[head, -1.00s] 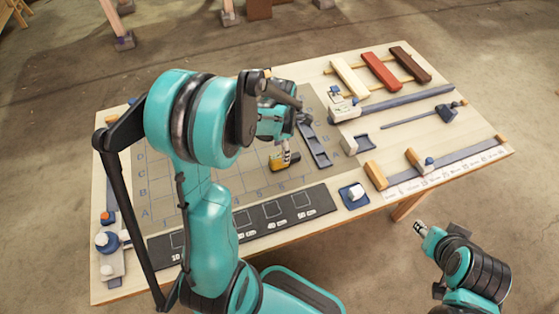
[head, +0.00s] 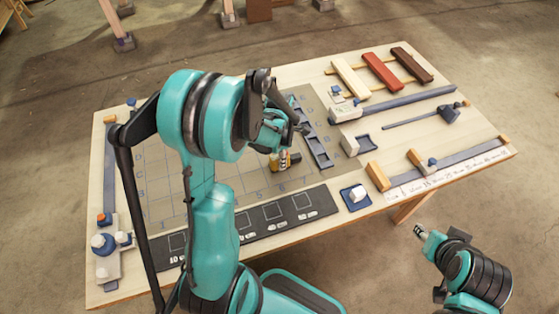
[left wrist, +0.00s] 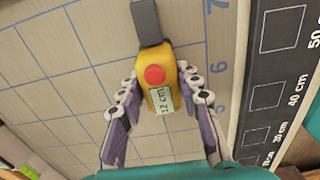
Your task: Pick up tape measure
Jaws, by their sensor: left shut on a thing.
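The tape measure (left wrist: 162,88) is yellow with a red button, a "12 cm" label and a grey piece at its far end. In the head view the tape measure (head: 279,162) is on or just above the gridded mat, partly hidden by my left gripper (head: 287,155). In the left wrist view the fingers of my left gripper (left wrist: 160,82) are shut on its two sides. I cannot tell whether it is clear of the mat. My right gripper (head: 419,230) is off the table's front right side, too small to tell open or shut.
The gridded mat (head: 165,200) covers the table's middle. A dark slotted rail (head: 318,150) lies close right of the tape measure. A black strip with cm squares (head: 262,216) runs along the front. A blue block with a white knob (head: 355,195) and several laths (head: 381,72) lie to the right.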

